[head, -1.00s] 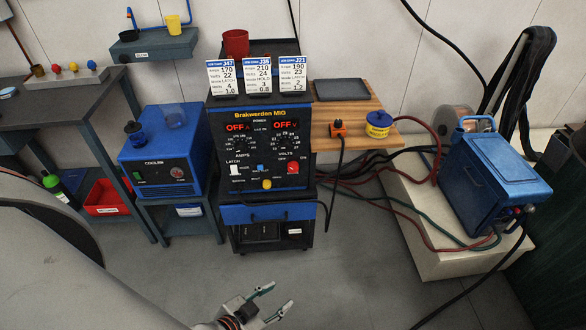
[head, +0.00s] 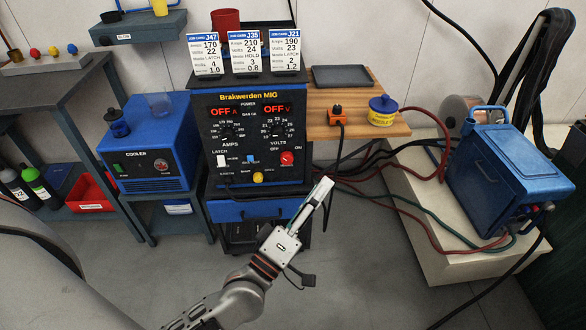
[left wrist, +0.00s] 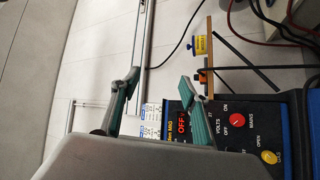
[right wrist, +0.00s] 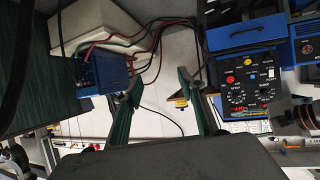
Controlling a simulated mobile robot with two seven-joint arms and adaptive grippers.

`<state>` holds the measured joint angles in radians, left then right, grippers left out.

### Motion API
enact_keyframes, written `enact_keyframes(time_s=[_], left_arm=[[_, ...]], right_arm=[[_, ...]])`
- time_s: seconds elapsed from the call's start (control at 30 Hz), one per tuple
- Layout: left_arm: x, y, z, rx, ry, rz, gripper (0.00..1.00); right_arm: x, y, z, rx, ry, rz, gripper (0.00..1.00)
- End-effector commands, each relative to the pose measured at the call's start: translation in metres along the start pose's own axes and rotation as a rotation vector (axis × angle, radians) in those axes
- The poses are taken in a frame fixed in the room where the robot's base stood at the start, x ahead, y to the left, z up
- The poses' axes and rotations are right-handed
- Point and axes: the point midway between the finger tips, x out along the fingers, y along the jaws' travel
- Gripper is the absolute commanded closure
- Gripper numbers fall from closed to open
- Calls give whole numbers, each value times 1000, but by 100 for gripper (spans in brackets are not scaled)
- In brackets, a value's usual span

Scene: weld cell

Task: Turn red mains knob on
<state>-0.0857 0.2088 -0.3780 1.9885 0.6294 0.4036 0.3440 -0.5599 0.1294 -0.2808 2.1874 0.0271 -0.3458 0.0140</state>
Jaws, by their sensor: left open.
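The red mains knob (head: 287,158) is at the lower right of the black front panel of the welder (head: 243,181). Its white pointer mark shows, and both displays read OFF. The knob also shows in the left wrist view (left wrist: 237,119) beside the word MAINS, and in the right wrist view (right wrist: 230,79). My left gripper (head: 326,190) is open and empty, in front of the welder, below and right of the knob in the head view and apart from it. My right gripper (right wrist: 158,77) is open and empty in its own wrist view and out of the head view.
A yellow knob (head: 258,178), a blue switch and a white latch switch sit near the red knob. Job cards (head: 245,53) stand on top. A blue cooler (head: 148,150) is at left. A wooden shelf (head: 345,97) and dark cables are at right.

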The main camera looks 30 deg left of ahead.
Motion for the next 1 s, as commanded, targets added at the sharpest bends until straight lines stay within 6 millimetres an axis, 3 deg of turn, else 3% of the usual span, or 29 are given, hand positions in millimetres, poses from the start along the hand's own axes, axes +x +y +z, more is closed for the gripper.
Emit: enact_keyframes(time_s=[0.03, 0.17, 0.27, 0.4, 0.5, 0.6, 0.7, 1.0], left_arm=[[7, -16, -6, -144, 64, 21, 55], [30, -33, -43, -527, 246, 100, 55], [39, -63, -66, -820, 384, 138, 55], [44, -125, -82, -1205, 580, 160, 55], [44, -168, -83, -1430, 712, 160, 55], [43, -200, -79, -1594, 819, 155, 55], [43, -218, -75, -1694, 889, 152, 55], [59, -233, -87, -1746, 924, 159, 55]], right_arm=[[4, -7, 20, 22, -16, -11, 60], [10, -17, 24, 60, -3, -29, 60], [13, -23, 29, 93, 0, -40, 60], [18, -30, 36, 141, 0, -54, 60], [20, -32, 37, 170, 4, -59, 60], [22, -34, 36, 192, 11, -63, 60], [22, -33, 32, 204, 20, -63, 60], [23, -38, 29, 244, 33, -71, 60]])
